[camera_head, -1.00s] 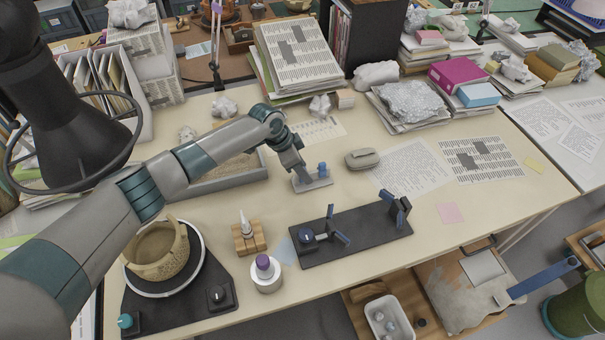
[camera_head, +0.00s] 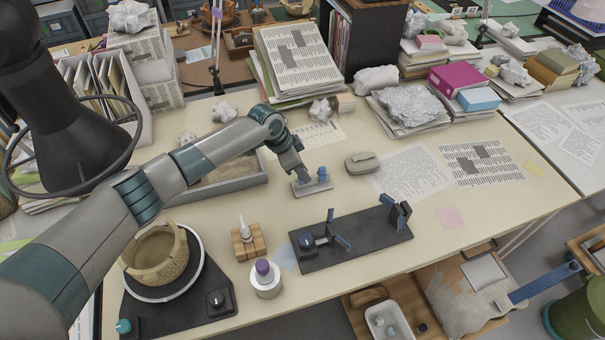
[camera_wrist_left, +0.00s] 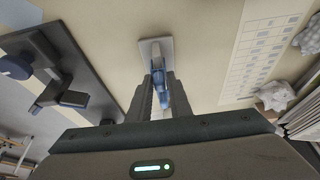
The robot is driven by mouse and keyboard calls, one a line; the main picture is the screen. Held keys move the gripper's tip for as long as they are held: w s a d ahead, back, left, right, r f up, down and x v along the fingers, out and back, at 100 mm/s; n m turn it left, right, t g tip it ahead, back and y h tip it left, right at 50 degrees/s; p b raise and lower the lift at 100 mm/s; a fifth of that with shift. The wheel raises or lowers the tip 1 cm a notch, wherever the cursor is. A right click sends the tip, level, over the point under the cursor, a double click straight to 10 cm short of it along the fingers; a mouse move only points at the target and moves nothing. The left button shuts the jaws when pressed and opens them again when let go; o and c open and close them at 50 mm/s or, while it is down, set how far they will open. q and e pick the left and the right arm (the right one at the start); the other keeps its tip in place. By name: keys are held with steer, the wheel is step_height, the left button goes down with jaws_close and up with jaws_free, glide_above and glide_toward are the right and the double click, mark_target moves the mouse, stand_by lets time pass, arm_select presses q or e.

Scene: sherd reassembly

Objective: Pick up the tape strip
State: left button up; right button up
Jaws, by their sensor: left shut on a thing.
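A small grey stand (camera_head: 312,187) with upright blue parts (camera_head: 322,173) lies on the table near its middle. My left gripper (camera_head: 301,178) is over its left part. In the left wrist view my gripper's fingers (camera_wrist_left: 164,96) are shut on a narrow blue piece (camera_wrist_left: 177,84), which looks like the tape strip. The grey stand (camera_wrist_left: 152,47) shows just beyond the fingertips. The fingers hide part of the strip, and I cannot tell whether it still touches the stand. My right gripper is not in view.
A black fixture (camera_head: 350,240) with blue clamps lies in front of the stand. A grey mouse-shaped object (camera_head: 362,162) is to its right. A white jar with a purple cap (camera_head: 264,278) and a pot (camera_head: 158,258) on a turntable stand at front left.

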arm_select(q)
steer(key=r, duration=0.1)
steer(key=r+b, duration=0.1)
steer(key=r, duration=0.1)
steer(key=shift+s+d+r+b, duration=0.15)
steer(key=shift+d+b, duration=0.15)
steer(key=shift+d, duration=0.1)
steer(key=s+d+r+b, duration=0.3)
steer(key=s+d+r, duration=0.2)
steer(key=d, duration=0.4)
steer(key=shift+d+r, duration=0.3)
steer(key=shift+r, duration=0.6)
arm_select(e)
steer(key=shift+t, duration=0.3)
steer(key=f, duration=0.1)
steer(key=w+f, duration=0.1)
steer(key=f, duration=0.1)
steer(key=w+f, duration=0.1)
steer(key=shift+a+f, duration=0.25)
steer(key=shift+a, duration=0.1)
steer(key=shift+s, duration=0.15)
